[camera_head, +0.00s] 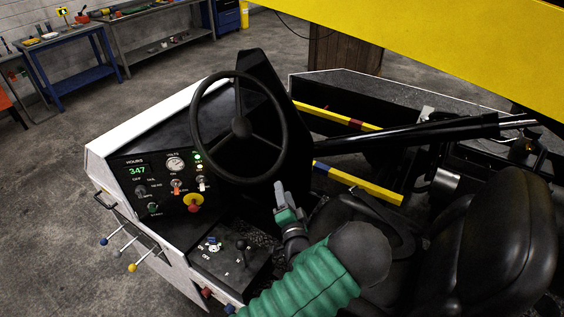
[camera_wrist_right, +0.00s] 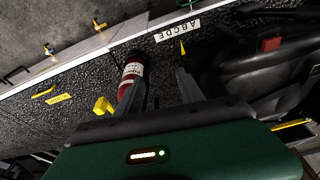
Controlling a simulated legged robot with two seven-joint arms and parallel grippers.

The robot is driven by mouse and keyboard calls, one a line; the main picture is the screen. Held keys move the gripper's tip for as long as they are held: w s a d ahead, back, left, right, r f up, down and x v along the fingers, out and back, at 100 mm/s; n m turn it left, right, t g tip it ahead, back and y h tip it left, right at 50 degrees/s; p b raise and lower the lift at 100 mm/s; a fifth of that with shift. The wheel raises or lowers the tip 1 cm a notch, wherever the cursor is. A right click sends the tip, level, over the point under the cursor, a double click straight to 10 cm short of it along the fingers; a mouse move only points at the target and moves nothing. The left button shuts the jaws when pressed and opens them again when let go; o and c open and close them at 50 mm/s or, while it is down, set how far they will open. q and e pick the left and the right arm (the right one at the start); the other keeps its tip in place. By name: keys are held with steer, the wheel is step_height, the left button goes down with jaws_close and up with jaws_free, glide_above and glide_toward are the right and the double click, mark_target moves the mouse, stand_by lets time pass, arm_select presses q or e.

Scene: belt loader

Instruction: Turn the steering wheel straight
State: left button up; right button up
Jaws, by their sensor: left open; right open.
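The black steering wheel (camera_head: 241,127) stands over the control console in the head view. One spoke points up and two spread to lower left and lower right. My left gripper (camera_head: 281,192) is just below the wheel's lower right rim, at the end of a green-sleeved arm. It is open and holds nothing I can see; whether it touches the rim I cannot tell. My right gripper (camera_wrist_right: 161,88) shows in the right wrist view with its two fingers apart and nothing gripped. The steering wheel is not visible there.
The console panel (camera_head: 165,180) carries gauges, switches and a red-yellow stop button (camera_head: 194,202). A black seat (camera_head: 495,235) is at right, and a yellow beam (camera_head: 440,45) crosses above. In the right wrist view, a red cylinder (camera_wrist_right: 131,72) lies beyond the fingers.

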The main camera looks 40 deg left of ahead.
mark_target(278, 167)
arm_select(q)
steer(key=p+x, duration=0.1)
steer(key=x, duration=0.5)
steer(key=p+x, duration=0.2)
steer(key=x, duration=0.5)
steer(key=shift+w+d+f, duration=0.1)
steer(key=shift+w+f, duration=0.1)
steer(key=shift+w+p, duration=0.15)
steer(key=shift+p, duration=0.15)
steer(key=shift+r, duration=0.15)
steer(key=shift+a, duration=0.45)
steer(key=shift+c, duration=0.4)
steer(key=shift+a+f, duration=0.15)
steer(key=shift+f, duration=0.05)
steer(key=c, duration=0.5)
jaws_close()
arm_select(e)
steer(key=r, duration=0.4)
steer(key=shift+a+r, duration=0.15)
steer(key=shift+a, duration=0.2)
